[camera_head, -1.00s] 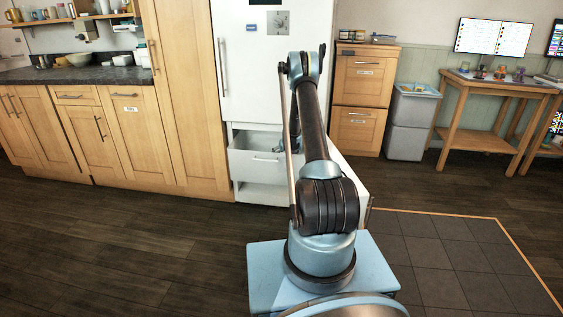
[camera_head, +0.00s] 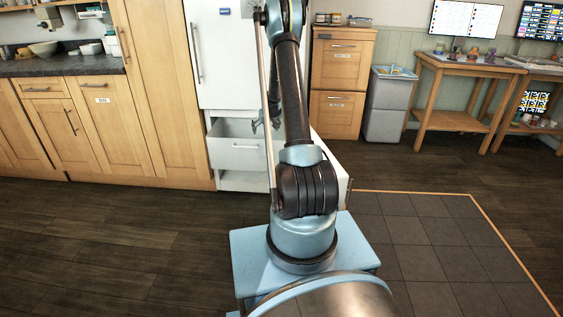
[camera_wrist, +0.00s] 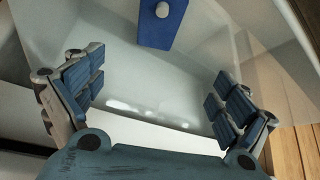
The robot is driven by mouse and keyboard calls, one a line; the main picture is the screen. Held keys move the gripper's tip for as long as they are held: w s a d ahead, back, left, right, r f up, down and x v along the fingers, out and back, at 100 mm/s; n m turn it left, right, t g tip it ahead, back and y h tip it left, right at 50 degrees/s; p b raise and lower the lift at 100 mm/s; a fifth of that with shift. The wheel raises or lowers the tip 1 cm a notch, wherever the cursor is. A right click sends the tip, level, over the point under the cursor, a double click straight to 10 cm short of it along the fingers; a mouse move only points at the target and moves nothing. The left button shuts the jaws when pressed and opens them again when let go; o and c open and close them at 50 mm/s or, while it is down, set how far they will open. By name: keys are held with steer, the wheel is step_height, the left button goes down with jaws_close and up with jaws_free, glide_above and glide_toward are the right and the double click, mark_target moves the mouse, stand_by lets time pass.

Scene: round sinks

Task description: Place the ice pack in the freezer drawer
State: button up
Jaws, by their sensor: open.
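The freezer drawer (camera_head: 222,151) is pulled out low on the white fridge-freezer (camera_head: 219,60). In the wrist view its pale interior (camera_wrist: 150,85) fills the middle. The ice pack (camera_wrist: 150,30) is a blue block with a pale round cap, cut off by the top edge of the wrist view. It appears to lie inside the drawer, beyond my fingertips and apart from them. My gripper (camera_wrist: 157,88) is open and empty, its blue-padded fingers wide apart over the drawer. In the head view my gripper (camera_head: 265,122) shows partly behind my arm at the drawer's right side.
An opened white door (camera_head: 335,165) stands right of the drawer, partly behind my arm. Wooden cabinets (camera_head: 110,130) line the left. The floor in front is clear.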

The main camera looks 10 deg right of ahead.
steer(key=s+a+r+g, duration=0.1)
steer(key=s+r, duration=1.1)
steer(key=s, duration=0.3)
steer(key=s+a+r+g, duration=0.1)
steer(key=s+a+r, duration=0.1)
steer(key=s+r, duration=1.1)
steer(key=s+f, duration=0.2)
steer(key=s, duration=1)
steer(key=s+a+f+g, duration=0.1)
steer(key=s+f, duration=0.2)
steer(key=s, duration=0.9)
steer(key=s+f+g, duration=0.1)
steer(key=s+f, duration=0.1)
steer(key=s, duration=1)
steer(key=shift+s+a+f+m+h, duration=0.25)
steer(key=shift+a+m+h, duration=0.05)
steer(key=shift+w+f, duration=0.2)
steer(key=shift+w, duration=0.1)
